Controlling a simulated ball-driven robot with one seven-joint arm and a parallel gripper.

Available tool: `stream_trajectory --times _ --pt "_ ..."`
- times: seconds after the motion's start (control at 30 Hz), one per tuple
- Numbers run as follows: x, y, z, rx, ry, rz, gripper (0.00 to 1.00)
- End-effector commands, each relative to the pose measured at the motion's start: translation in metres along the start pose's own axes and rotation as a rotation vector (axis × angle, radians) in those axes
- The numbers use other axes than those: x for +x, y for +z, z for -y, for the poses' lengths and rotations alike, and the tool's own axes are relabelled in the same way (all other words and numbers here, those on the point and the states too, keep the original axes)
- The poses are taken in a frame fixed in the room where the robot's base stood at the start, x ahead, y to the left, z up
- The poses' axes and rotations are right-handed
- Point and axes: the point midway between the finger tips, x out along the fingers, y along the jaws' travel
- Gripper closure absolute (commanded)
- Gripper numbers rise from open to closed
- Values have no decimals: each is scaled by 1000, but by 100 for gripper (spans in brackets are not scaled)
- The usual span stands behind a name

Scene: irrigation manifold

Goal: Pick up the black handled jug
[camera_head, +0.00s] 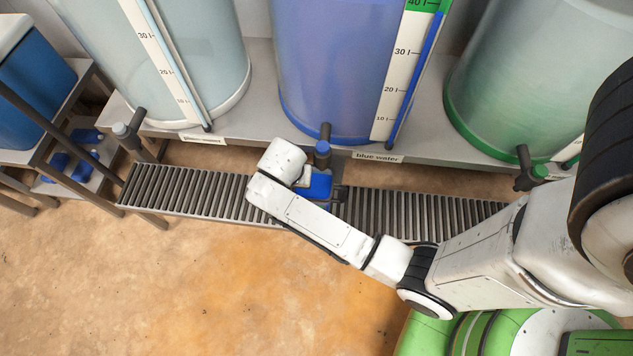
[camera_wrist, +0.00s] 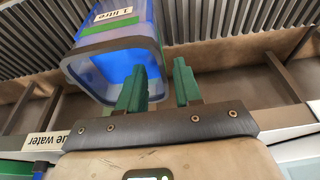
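A clear jug (camera_wrist: 115,45) with a "1 litre" label, a dark band and blue inside is close to my gripper (camera_wrist: 160,72) in the wrist view. In the head view a blue-looking jug (camera_head: 319,186) shows on the roller rack below the middle tap, partly hidden by my arm. My fingers are hidden there.
The roller rack (camera_head: 400,213) runs below three large tanks with taps. The blue tank (camera_head: 330,60) has a blue tap (camera_head: 322,150) just above the jug and a "blue water" label (camera_head: 377,156). More blue items (camera_head: 60,165) lie on a left shelf. Floor in front is clear.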

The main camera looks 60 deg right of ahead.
Motion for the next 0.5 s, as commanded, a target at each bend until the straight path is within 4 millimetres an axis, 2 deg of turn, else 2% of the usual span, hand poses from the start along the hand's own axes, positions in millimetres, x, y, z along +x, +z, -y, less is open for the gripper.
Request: stream_trajectory --times 0.17,0.4,0.5 --pt "13 0 1 0 -1 0 66" --pt "48 -3 2 -1 0 1 66" --pt "56 -4 2 -1 -1 1 66"
